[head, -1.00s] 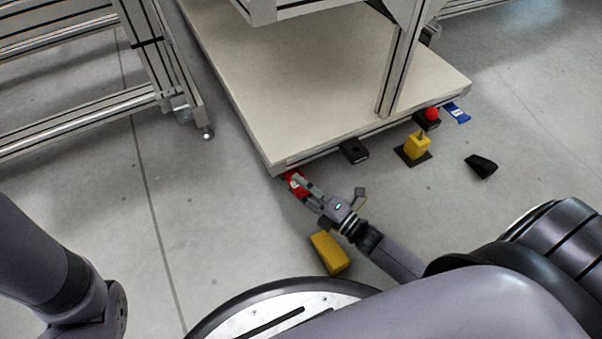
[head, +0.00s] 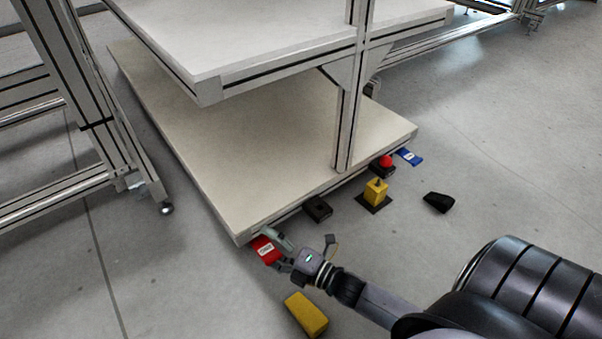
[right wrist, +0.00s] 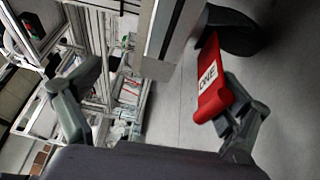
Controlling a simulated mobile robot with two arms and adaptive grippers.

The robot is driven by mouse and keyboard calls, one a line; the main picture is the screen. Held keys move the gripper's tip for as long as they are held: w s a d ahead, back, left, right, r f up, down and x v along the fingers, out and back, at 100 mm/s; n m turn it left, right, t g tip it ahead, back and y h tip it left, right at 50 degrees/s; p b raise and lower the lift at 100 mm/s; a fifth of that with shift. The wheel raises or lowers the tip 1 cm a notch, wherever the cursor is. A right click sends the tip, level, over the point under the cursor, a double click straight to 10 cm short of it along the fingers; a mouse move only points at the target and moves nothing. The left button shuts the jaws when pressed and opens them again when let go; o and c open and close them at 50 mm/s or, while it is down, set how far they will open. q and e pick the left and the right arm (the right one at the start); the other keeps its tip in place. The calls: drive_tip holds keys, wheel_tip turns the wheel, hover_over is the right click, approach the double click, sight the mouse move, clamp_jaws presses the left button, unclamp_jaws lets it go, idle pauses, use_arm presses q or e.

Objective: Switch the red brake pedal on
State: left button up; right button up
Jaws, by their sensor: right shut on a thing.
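The red brake pedal (head: 264,247) with a white label is on the floor at the near corner of the low shelf. It also shows in the right wrist view (right wrist: 211,80), against the right-hand finger. My right gripper (head: 281,251) is at the pedal, shut on it, with its fingers still well apart. In the right wrist view the gripper (right wrist: 160,108) has its other finger off to the left, and a gap shows between that finger and the pedal. My left gripper is not in view.
A yellow block (head: 306,314) lies near my right wrist. Along the shelf edge (head: 290,206) are a black pedal (head: 318,209), a yellow box (head: 376,191), a red button (head: 386,161) and a blue item (head: 410,156). A black wedge (head: 438,202) lies on open floor.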

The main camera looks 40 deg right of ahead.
drive_tip(key=shift+s+d+r, duration=0.15)
drive_tip(key=shift+s+r, duration=0.05)
drive_tip(key=shift+r, duration=0.2)
drive_tip(key=shift+s+d+r, duration=0.1)
drive_tip(key=shift+s+r, duration=0.05)
drive_tip(key=shift+r, duration=0.25)
drive_tip(key=shift+c, duration=0.6)
drive_tip(key=shift+p+v, duration=0.7)
drive_tip(key=shift+v, duration=0.8)
drive_tip(key=shift+c, duration=0.2)
drive_tip(key=shift+s+d+r+t, duration=0.1)
drive_tip(key=shift+s+d+t, duration=0.15)
drive_tip(key=shift+s+t, duration=0.1)
drive_tip(key=shift+s+d+r, duration=0.1)
drive_tip(key=shift+s+d, duration=0.05)
drive_tip(key=shift+s, duration=0.2)
drive_tip(key=c, duration=0.6)
drive_tip(key=shift+s+d, duration=0.1)
drive_tip(key=shift+s, duration=0.2)
drive_tip(key=shift+c, duration=0.8)
drive_tip(key=r+p+v, duration=0.1)
drive_tip(key=p+v, duration=0.2)
drive_tip(key=v, duration=1.1)
drive_tip(key=shift+f, duration=0.4)
